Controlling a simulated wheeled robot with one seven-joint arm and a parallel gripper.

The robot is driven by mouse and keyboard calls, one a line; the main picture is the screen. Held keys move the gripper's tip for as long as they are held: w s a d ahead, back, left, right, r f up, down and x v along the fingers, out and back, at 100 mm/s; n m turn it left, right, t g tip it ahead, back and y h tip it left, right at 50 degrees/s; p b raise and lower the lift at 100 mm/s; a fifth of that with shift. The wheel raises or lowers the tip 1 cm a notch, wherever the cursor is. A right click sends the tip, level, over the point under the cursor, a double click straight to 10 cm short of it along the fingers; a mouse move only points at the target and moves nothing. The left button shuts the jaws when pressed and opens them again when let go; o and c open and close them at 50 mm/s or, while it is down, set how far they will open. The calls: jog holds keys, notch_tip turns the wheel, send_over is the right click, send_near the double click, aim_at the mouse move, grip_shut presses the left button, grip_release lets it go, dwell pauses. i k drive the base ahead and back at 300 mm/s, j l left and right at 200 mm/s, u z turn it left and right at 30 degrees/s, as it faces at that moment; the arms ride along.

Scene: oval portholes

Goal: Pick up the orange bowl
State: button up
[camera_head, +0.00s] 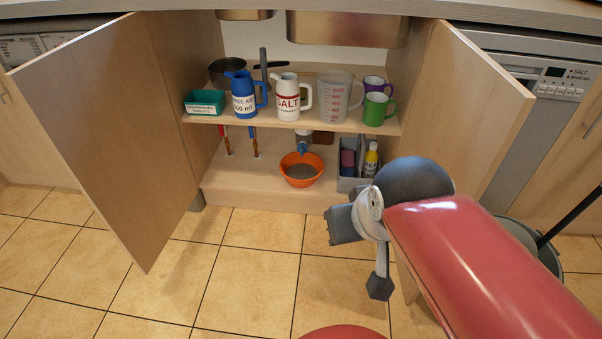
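The orange bowl (301,181) sits on the floor board of the open cupboard, below the middle shelf and under a grey and blue drain fitting (302,147). It is upright, and its inside looks greyish. My gripper (362,262) is in front of the cupboard, to the right of the bowl and nearer to me. Its two dark fingers are spread apart with nothing between them, so it is open and empty. It does not touch the bowl.
Cupboard doors stand open at left (115,125) and right (460,115). A grey caddy with bottles (350,184) stands right of the bowl. The shelf (280,123) above holds jugs and mugs. A dark bucket (520,236) is at right. The tiled floor in front is clear.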

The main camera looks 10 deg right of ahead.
aim_at(300, 172)
jog(key=z, duration=0.5)
jog(key=i+j+z, duration=0.15)
jog(key=j+z, duration=0.2)
jog(key=i+j+z, duration=0.1)
jog(key=j+z, duration=0.8)
jog(key=j, duration=1.4)
